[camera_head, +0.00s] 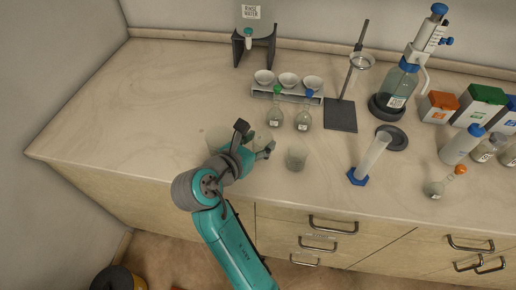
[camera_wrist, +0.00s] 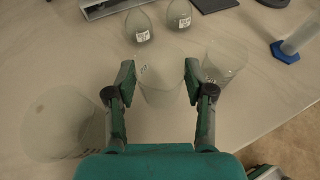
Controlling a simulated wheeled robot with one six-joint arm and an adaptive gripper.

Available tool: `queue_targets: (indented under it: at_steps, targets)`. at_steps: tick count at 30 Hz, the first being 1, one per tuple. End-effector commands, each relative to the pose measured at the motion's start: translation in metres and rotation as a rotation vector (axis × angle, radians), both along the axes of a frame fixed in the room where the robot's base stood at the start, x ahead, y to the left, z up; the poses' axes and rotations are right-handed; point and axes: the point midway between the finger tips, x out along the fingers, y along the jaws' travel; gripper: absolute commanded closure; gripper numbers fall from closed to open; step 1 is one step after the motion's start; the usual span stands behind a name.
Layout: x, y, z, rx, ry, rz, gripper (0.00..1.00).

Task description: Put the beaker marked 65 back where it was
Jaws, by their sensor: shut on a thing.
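My gripper (camera_head: 255,139) is low over the front of the bench. In the wrist view its two fingers (camera_wrist: 159,78) are shut on a clear glass beaker (camera_wrist: 161,88), one finger on each side. A small mark shows near that beaker's rim, too small to read. A second clear beaker (camera_wrist: 226,62) stands just right of the right finger; it also shows in the head view (camera_head: 297,158). A third, larger-looking clear beaker (camera_wrist: 58,122) is at the left of the wrist view. I cannot read which is marked 65, nor tell whether the held one touches the bench.
Two stoppered flasks (camera_head: 303,121) stand behind my gripper, before a rack with white bowls (camera_head: 287,98). A blue-footed cylinder (camera_head: 371,158) and a small orange-stoppered flask (camera_head: 444,183) are to the right. The bench's left side is clear; its front edge is close.

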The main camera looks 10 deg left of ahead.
Motion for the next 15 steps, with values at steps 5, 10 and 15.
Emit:
queue_targets:
  at_steps: [5, 10, 15]
  targets:
    - [0.0, 0.0, -0.025, -0.002, 0.002, 0.0, 0.9]
    - [0.0, 0.0, -0.029, 0.0, 0.0, 0.0, 0.9]
    - [0.0, 0.0, -0.03, 0.0, 0.0, 0.0, 0.9]
